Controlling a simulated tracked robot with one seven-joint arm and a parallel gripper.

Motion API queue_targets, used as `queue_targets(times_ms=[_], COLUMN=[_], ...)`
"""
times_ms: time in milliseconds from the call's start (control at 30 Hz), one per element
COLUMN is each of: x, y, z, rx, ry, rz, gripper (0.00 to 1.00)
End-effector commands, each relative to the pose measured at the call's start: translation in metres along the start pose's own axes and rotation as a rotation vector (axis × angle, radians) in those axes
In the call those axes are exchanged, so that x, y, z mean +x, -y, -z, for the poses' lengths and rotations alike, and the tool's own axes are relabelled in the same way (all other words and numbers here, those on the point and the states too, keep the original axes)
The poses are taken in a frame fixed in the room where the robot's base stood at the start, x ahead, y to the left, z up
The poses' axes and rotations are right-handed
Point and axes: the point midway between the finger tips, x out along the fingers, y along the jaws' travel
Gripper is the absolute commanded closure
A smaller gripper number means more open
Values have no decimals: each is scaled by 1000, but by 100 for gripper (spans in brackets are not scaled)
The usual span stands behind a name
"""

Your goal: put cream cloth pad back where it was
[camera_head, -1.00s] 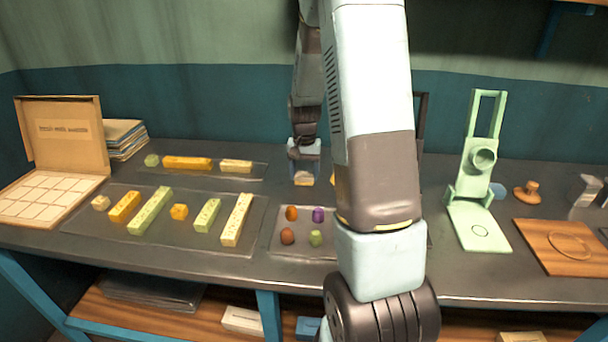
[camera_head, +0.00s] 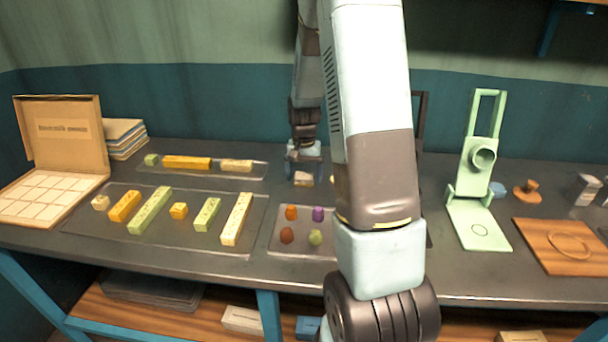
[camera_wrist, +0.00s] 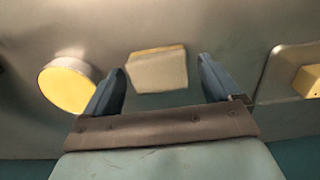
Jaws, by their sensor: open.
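The cream cloth pad (camera_wrist: 158,72) lies on the dark table top in the wrist view, a small pale block shape with a yellowish edge. It also shows in the head view (camera_head: 303,179), just below my gripper. My gripper (camera_wrist: 160,75) is open, with one blue finger on each side of the pad and a visible gap to each. In the head view my gripper (camera_head: 303,160) hangs at the back of the table, left of my large arm link. I cannot tell its exact height above the pad.
A round yellow-topped thing (camera_wrist: 68,88) stands close beside one finger. A clear tray (camera_head: 258,170) with yellow and green blocks lies left of the gripper. A small tray (camera_head: 275,245) with several coloured pieces is in front. A green stand (camera_head: 478,165) is at right.

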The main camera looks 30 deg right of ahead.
Motion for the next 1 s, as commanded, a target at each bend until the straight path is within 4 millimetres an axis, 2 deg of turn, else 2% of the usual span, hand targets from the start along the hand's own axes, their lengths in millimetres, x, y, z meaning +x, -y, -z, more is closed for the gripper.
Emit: queue_targets(times_ms=[167,600,867,1000], x=[-19,-99,-121,-137], y=[0,0,0,2], z=[1,1,-1,-13], rx=[0,0,-2,-28], ry=[-4,-4,-4,-25], rz=[1,1,2,11], gripper=[9,9,9,9])
